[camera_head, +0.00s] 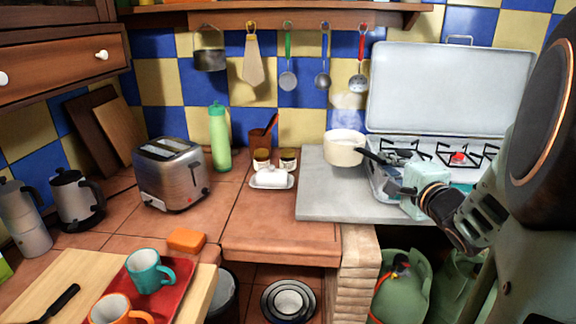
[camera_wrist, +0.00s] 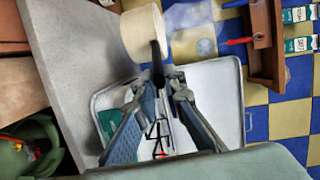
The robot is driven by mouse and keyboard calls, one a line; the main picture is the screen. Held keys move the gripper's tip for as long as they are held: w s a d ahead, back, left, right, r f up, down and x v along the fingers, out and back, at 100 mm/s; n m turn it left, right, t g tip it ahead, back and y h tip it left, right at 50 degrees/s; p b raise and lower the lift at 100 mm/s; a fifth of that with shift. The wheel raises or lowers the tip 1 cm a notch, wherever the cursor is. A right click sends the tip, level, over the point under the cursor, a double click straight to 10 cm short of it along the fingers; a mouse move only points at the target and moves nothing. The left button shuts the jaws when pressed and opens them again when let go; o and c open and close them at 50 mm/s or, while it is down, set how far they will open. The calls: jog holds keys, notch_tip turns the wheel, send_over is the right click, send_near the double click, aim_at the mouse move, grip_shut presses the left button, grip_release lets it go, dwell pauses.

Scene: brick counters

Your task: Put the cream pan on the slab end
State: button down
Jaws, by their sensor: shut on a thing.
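The cream pan (camera_head: 343,152) is over the back right part of the grey slab (camera_head: 325,198), beside the camping stove. It looks upright; I cannot tell whether its base touches the slab. Its black handle (camera_head: 373,157) points right toward my gripper (camera_head: 391,163). In the wrist view, my gripper (camera_wrist: 160,78) has its fingers on either side of the dark handle, shut on it. The pan also shows in the wrist view (camera_wrist: 146,36), at the slab's (camera_wrist: 75,60) edge. The pan's inside is mostly hidden.
The open stove (camera_head: 458,155) with its raised lid (camera_head: 445,90) stands right of the slab. A white butter dish (camera_head: 271,180) and two small jars are left of it. The slab's front and left part is bare. Utensils hang above.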

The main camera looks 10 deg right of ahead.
jog(key=shift+w+d+f+b, duration=0.1)
jog(key=shift+w+f+b, duration=0.8)
jog(key=shift+w+f, duration=0.65)
jog(key=shift+w+d+f+b, duration=0.1)
jog(key=shift+w+f+b, duration=0.75)
jog(key=shift+w+f, duration=0.75)
jog(key=shift+w+d+f+b, duration=0.1)
jog(key=shift+w+f+b, duration=0.9)
jog(key=shift+f, duration=1)
jog(key=shift+f, duration=0.15)
jog(key=c, duration=2)
grip_release()
jog(key=shift+f, duration=0.1)
jog(key=shift+r, duration=0.2)
jog(key=s+p, duration=0.1)
jog(key=s, duration=0.3)
jog(key=s+p, duration=0.1)
jog(key=s, duration=0.3)
jog(key=s+r+p, duration=0.1)
jog(key=s, duration=0.3)
jog(key=shift+a+r, duration=0.1)
jog(key=shift+a, duration=0.05)
